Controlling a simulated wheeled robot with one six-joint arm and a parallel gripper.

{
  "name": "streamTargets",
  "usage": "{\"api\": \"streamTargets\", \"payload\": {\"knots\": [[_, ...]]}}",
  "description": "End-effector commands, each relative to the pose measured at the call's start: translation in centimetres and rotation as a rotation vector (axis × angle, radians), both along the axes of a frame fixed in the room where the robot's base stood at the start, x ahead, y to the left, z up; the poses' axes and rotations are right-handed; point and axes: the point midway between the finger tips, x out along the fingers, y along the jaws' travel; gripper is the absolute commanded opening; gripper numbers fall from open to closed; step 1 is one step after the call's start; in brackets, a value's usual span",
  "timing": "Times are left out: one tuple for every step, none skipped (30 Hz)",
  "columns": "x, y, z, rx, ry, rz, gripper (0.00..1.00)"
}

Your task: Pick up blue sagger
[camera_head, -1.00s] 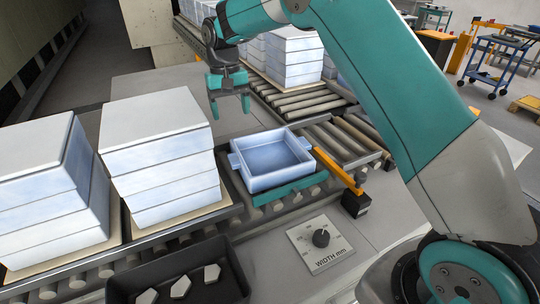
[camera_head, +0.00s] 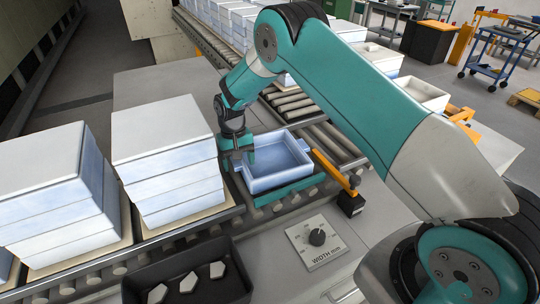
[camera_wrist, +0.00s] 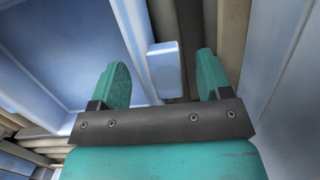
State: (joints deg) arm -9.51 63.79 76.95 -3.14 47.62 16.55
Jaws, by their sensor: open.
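The blue sagger (camera_head: 289,176), a shallow open square box with side lugs, sits on the roller conveyor beside a teal bar. My gripper (camera_head: 239,158) is open at its left side, pointing down in the head view. In the wrist view, the sagger's inside (camera_wrist: 58,48) fills the left. I cannot tell how deep the fingertips are relative to the lug. The gripper partly hides the sagger's left side in the head view.
A tall stack of covered blue-white saggers (camera_head: 172,178) stands close left of my gripper, with another stack (camera_head: 45,200) further left. An orange bar (camera_head: 332,169) lies right of the sagger. A width dial panel (camera_head: 316,240) and a black tray (camera_head: 150,270) are in front.

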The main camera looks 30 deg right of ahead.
Motion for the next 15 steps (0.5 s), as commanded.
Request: {"api": "streamTargets", "payload": {"knots": [[0.0,0.01,-0.09,0.0,-0.001,0.0,0.71],[0.0,0.01,-0.16,0.0,-0.001,0.0,0.71],[0.0,0.01,-0.2,0.0,-0.001,0.0,0.71],[0.01,0.01,-0.2,0.0,-0.002,0.0,0.71],[0.01,0.01,-0.2,0.0,-0.002,0.0,0.71],[0.01,0.01,-0.2,0.0,-0.001,0.0,0.71],[0.01,0.01,-0.2,0.0,-0.001,0.0,0.69],[0.01,0.01,-0.19,0.0,-0.001,0.0,0.62],[0.01,0.01,-0.19,0.0,-0.001,0.0,0.53],[0.01,0.01,-0.19,0.0,-0.001,0.0,0.46],[0.01,0.01,-0.18,0.0,-0.001,0.0,0.39],[0.01,0.01,-0.18,0.001,-0.001,0.0,0.3],[0.01,0.01,-0.17,0.001,-0.001,0.0,0.23],[0.01,0.01,-0.17,0.001,-0.001,0.0,0.16],[0.01,0.01,-0.17,0.001,-0.001,0.0,0.07]]}}
